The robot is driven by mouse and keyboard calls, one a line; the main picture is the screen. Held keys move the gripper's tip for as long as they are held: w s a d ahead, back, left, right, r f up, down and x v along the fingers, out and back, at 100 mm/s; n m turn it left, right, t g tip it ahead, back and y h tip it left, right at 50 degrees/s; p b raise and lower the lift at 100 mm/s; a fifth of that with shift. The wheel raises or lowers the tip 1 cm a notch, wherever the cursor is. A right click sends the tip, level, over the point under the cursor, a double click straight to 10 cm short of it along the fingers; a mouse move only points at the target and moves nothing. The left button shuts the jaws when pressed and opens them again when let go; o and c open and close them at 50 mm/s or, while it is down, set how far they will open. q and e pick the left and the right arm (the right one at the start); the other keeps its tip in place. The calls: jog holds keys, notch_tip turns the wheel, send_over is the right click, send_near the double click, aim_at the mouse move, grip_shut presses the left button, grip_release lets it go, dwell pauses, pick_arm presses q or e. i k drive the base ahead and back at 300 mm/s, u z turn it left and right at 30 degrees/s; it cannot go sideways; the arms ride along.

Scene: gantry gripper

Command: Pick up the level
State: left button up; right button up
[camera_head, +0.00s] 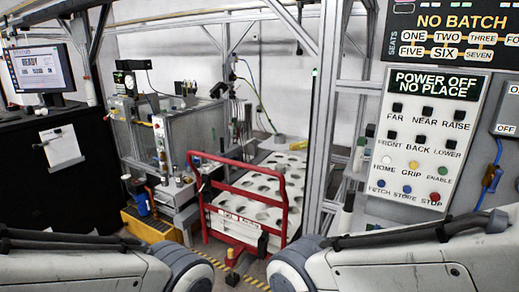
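I cannot make out a level for certain in the head view. A long yellow object (150,226) lies low at the left, by the foot of the machine bench, with a blue item (142,204) on or just above it; I cannot tell what it is. My two white arms come in from the bottom left and bottom right corners. Only their links and dark joints show. Both grippers are out of view, so what they hold is hidden.
A red-framed cart (284,212) with a white holed top stands mid-picture beside a metal gantry post (318,130). A black desk (72,180) with a monitor (40,69) is at the left. A button panel (425,140) reading "POWER OFF NO PLACE" is close at the right.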

aim_at(303, 145)
jog(key=u, duration=0.55)
jog(key=i, duration=0.7)
jog(key=u, duration=0.55)
jog(key=i, duration=1.9)
jog(key=z, duration=1.55)
jog(key=i, duration=0.75)
jog(key=z, duration=0.7)
